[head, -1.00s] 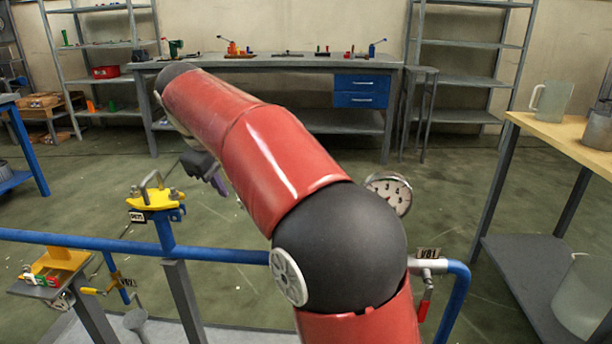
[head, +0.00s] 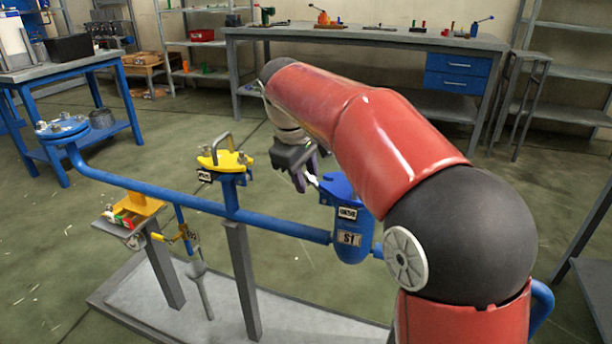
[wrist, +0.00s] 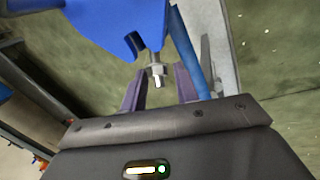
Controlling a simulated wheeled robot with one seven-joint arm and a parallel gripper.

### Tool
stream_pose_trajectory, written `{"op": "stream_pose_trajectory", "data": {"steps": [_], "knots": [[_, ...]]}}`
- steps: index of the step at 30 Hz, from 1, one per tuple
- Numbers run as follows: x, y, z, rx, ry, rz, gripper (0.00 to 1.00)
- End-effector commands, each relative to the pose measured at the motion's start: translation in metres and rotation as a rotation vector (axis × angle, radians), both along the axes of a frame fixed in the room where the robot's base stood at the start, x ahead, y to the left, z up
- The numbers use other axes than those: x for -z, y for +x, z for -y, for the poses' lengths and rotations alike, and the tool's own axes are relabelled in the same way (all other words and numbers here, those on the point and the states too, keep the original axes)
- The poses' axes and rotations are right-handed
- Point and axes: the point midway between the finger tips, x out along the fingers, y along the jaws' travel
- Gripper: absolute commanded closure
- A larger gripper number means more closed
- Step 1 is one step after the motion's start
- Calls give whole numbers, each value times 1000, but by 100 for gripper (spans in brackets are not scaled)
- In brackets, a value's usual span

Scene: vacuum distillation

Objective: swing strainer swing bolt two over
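The blue strainer marked S1 (head: 350,246) sits on the blue pipe in the head view, partly hidden by my arm. Its blue lid (head: 338,187) carries a tag. My gripper (head: 303,184) is at the left side of the lid, with purple fingers pointing down. In the wrist view, a metal swing bolt with a nut (wrist: 156,72) hangs at a slot in the blue lug (wrist: 120,25). My gripper (wrist: 160,82) is open there, one finger on each side of the bolt, with visible gaps. The other swing bolts are hidden or cannot be made out.
A yellow-topped fitting (head: 225,162) with a metal handle stands left of my gripper on the blue pipe (head: 150,196). A workbench (head: 370,42) stands behind across open floor. A blue table (head: 75,70) is at far left.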

Motion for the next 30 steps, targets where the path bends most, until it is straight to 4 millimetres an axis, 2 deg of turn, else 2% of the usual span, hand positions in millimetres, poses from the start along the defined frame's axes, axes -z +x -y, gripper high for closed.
{"op": "stream_pose_trajectory", "data": {"steps": [5,12,16,24,30], "knots": [[0,0,0,1,0,0,70],[0,0,0,0,0,0,100],[0,0,2,3,23,7,100],[-7,-4,13,3,231,84,100],[-11,-5,13,1,264,94,100]]}}
